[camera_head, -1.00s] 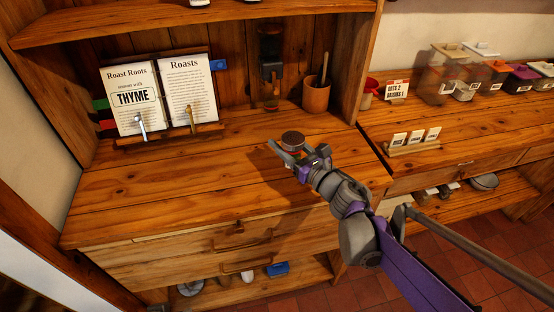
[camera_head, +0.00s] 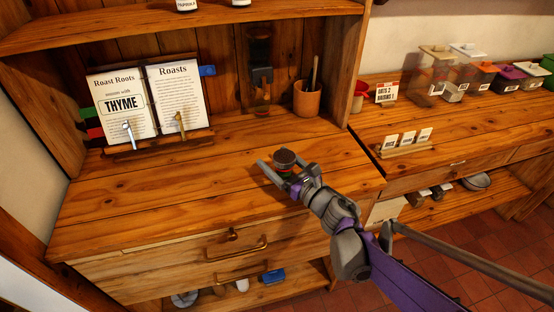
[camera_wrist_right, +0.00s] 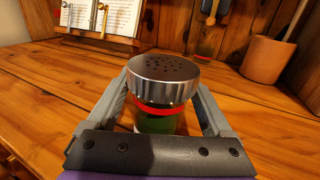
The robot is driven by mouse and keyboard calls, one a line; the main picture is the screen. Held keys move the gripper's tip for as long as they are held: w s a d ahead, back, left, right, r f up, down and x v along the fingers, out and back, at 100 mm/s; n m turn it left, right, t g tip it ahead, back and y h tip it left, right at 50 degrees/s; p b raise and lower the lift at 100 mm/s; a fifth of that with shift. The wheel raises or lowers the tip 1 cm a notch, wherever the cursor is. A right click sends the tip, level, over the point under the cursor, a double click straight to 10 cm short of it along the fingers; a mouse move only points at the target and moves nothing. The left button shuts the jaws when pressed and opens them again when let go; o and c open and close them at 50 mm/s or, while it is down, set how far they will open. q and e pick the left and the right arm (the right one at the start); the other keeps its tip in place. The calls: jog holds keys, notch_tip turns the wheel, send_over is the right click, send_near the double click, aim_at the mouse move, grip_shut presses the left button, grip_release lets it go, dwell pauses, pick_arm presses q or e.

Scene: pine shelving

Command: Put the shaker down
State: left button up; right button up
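The shaker (camera_head: 285,158) has a round metal cap with holes, a red band and a green lower part. It is upright over the counter, and in the right wrist view the shaker (camera_wrist_right: 165,80) fills the middle. My right gripper (camera_head: 281,170) has a finger on each side of the shaker. The fingers look spread, with gaps beside its body. The shaker's base is hidden by my gripper, and it appears to stand on the wooden counter (camera_head: 180,195). My left gripper is not in view.
A recipe stand (camera_head: 160,146) is at the back left. A wooden cup (camera_head: 307,100) with a utensil stands at the back right. The counter left of the shaker is clear. A card holder (camera_head: 406,150) and several lidded containers (camera_head: 430,80) are on the right counter.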

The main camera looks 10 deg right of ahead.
jog(key=shift+r, duration=0.2)
jog(key=p+v, duration=0.1)
jog(key=v, duration=1.1)
jog(key=shift+d, duration=0.1)
jog(key=s+d+r+m+h+p, duration=0.1)
jog(key=d+r+m+h+p, duration=0.3)
jog(key=m, duration=0.7)
jog(key=d+r+m+h+p, duration=0.1)
jog(key=d+m+h+p, duration=0.15)
jog(key=m+h, duration=0.6)
jog(key=s+a+f+m+g+y+p, duration=0.2)
jog(key=s+m+g, duration=0.3)
jog(key=m, duration=0.5)
jog(key=s+a+f+m+g+y+p, duration=0.2)
jog(key=s+a+f+m+g, duration=0.2)
jog(key=s+m, duration=0.5)
jog(key=shift+s+a+f+m+g, duration=0.15)
jog(key=shift+s+f+m+g, duration=0.1)
jog(key=shift+f+m+g, duration=0.5)
jog(key=shift+y, duration=0.25)
